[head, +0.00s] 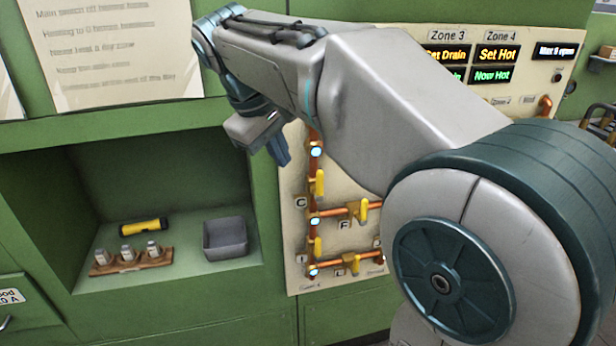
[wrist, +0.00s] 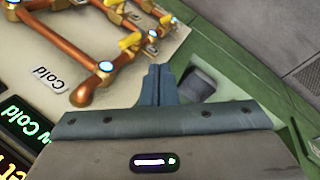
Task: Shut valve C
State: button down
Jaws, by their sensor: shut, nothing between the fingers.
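Valve C has a yellow handle (head: 319,186) on the vertical copper pipe, beside a "C" label (head: 300,202) on the cream panel. The handle lies roughly along the pipe, between two lit round fittings. In the wrist view, the yellow handle (wrist: 130,41) between the two nearest lit fittings appears to be the same one. My gripper (head: 281,158) is above and left of valve C in the head view, by the panel's left edge. In the wrist view my gripper (wrist: 158,70) has its blue fingers together, with nothing between them, apart from the handle.
Other yellow valve handles, including the one by label F (head: 358,210), sit close by on the copper pipes. Left of the panel, a recess holds a grey bin (head: 226,238), a yellow flashlight (head: 143,227) and a rack of small bottles (head: 130,260). My arm hides the panel's middle.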

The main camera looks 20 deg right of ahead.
aim_at(320, 185)
jog(key=shift+w+d+f+p, duration=0.2)
jog(key=shift+w+d+f, duration=0.5)
jog(key=shift+d+f, duration=0.65)
jog(key=shift+w+d+f+p, duration=0.15)
jog(key=shift+w+d+f, duration=0.65)
jog(key=shift+f, duration=0.95)
jog(key=shift+w+d+f+p, duration=0.2)
jog(key=shift+w+d+f, duration=0.45)
jog(key=shift+d+f, duration=0.7)
jog(key=shift+a+f, duration=0.2)
jog(key=shift+a, duration=0.05)
